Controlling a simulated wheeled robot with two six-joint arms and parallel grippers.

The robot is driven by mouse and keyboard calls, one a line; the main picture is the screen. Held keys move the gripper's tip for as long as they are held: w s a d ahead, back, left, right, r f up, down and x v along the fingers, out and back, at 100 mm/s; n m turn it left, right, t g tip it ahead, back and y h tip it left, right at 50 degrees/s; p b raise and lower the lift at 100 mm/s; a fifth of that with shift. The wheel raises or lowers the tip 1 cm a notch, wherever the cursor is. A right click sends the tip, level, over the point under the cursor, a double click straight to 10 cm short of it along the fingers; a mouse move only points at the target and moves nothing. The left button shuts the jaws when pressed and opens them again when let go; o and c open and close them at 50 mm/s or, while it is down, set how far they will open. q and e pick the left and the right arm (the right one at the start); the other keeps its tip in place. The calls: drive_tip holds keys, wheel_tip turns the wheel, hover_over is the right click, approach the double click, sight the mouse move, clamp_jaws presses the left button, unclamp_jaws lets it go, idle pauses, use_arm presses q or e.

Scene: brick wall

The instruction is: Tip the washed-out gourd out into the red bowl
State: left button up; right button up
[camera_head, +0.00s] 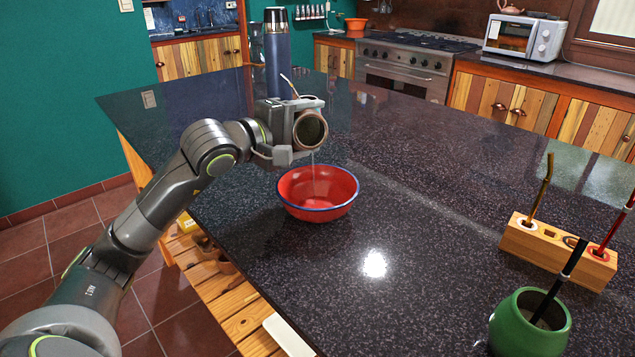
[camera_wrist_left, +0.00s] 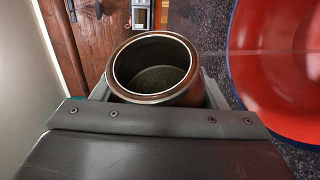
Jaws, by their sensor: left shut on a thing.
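My left gripper (camera_head: 297,135) is shut on the brown gourd (camera_head: 309,130) with a metal rim. The gourd is tilted on its side above the red bowl, its round mouth facing the head camera. A thin pale streak (camera_head: 313,165) hangs from below the gourd towards the bowl, like a trickle of liquid. The red bowl (camera_head: 318,192) with a blue rim stands upright on the dark counter. In the left wrist view, the gourd (camera_wrist_left: 152,72) sits between the jaws, and the bowl (camera_wrist_left: 285,70) is at the right. My right gripper is not in view.
A tall blue flask (camera_head: 277,60) stands behind my gripper, near a partly hidden thin straw (camera_head: 289,84). A wooden holder (camera_head: 557,250) with straws and a green gourd (camera_head: 530,325) stand at the right. The middle of the counter (camera_head: 420,180) is clear.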

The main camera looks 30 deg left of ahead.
use_arm(q)
drive_tip(key=shift+s+d+r, duration=0.15)
drive_tip(key=shift+s+d, duration=0.05)
drive_tip(key=shift+d, duration=0.05)
drive_tip(key=shift+d+m, duration=0.1)
drive_tip(key=shift+m, duration=0.2)
drive_tip(key=shift+t, duration=0.3)
